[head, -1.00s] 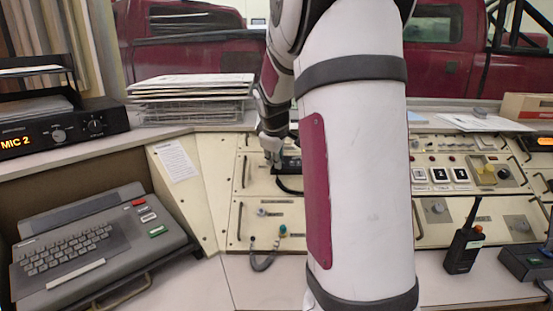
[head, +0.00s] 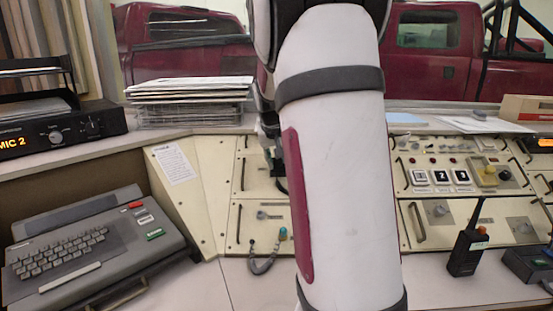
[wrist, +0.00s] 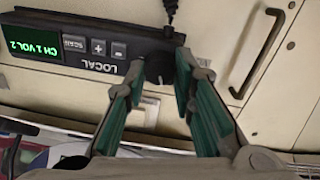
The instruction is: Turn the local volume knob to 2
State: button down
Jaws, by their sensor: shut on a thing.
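The local volume knob (wrist: 160,66) is a dark round knob at the end of a black LOCAL radio panel (wrist: 100,50) in the wrist view. The panel's green display (wrist: 42,42) appears to read CH 1 VOL 2. My gripper (wrist: 160,70) has its two green-padded fingers on either side of the knob, shut on it. In the head view my gripper (head: 274,160) is mostly hidden behind my own white arm, and the knob cannot be seen.
A black cord (wrist: 170,10) runs from the panel. A dark pull handle (wrist: 257,55) stands beside the knob. In the head view a handheld radio (head: 467,245) stands on the desk at the right, and a keyboard terminal (head: 95,245) sits at the left.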

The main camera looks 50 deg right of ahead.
jog(key=shift+m, duration=2)
jog(key=c, duration=1.3)
grip_release()
jog(key=shift+c, duration=0.2)
jog(key=v, duration=1.2)
jog(key=shift+d, duration=0.15)
